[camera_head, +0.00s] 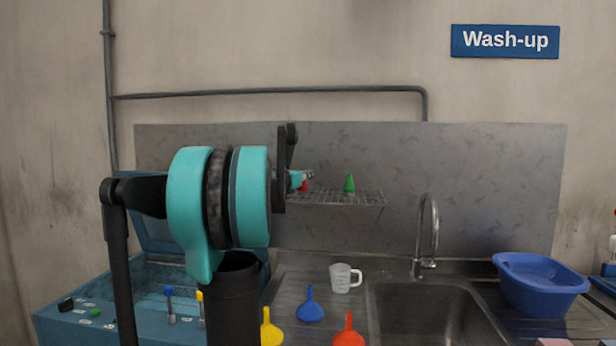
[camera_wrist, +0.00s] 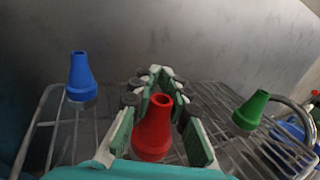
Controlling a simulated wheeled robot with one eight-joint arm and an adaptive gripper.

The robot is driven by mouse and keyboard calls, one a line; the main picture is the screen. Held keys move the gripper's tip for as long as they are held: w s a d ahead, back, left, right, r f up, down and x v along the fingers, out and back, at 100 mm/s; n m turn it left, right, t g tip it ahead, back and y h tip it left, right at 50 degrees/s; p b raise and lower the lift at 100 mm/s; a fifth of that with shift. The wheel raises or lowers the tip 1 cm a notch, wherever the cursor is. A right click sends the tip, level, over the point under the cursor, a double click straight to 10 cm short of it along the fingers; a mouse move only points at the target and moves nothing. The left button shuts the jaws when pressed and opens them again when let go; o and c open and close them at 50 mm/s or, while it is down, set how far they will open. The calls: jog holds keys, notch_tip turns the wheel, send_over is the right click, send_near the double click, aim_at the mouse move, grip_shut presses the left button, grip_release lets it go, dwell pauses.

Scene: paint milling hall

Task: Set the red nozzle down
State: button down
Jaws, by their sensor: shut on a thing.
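The red nozzle (camera_wrist: 153,130) is a small cone, upright between the fingers of my gripper (camera_wrist: 158,128) in the wrist view. My gripper is shut on it, over the wire rack (camera_wrist: 105,98). I cannot tell whether the nozzle's base touches the wires. In the head view a bit of the red nozzle (camera_head: 304,186) shows beside my gripper (camera_head: 300,178), at the left part of the rack (camera_head: 365,198). The green nozzle (camera_head: 349,184) stands on the rack to the right; in the wrist view it is the green cone (camera_wrist: 250,110). A blue nozzle (camera_wrist: 81,76) stands on the rack at the left and is hidden in the head view.
Below the rack are a measuring jug (camera_head: 340,278), a blue funnel (camera_head: 310,305), a yellow funnel (camera_head: 271,328) and an orange-red funnel (camera_head: 348,332). The sink (camera_head: 425,312), tap (camera_head: 428,235) and blue basin (camera_head: 538,285) are to the right. An open teal case (camera_head: 75,320) is at the left.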

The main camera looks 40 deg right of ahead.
jog(key=shift+f, duration=0.1)
jog(key=c, duration=1.4)
grip_release()
jog(key=shift+c, duration=0.2)
jog(key=v, duration=1.2)
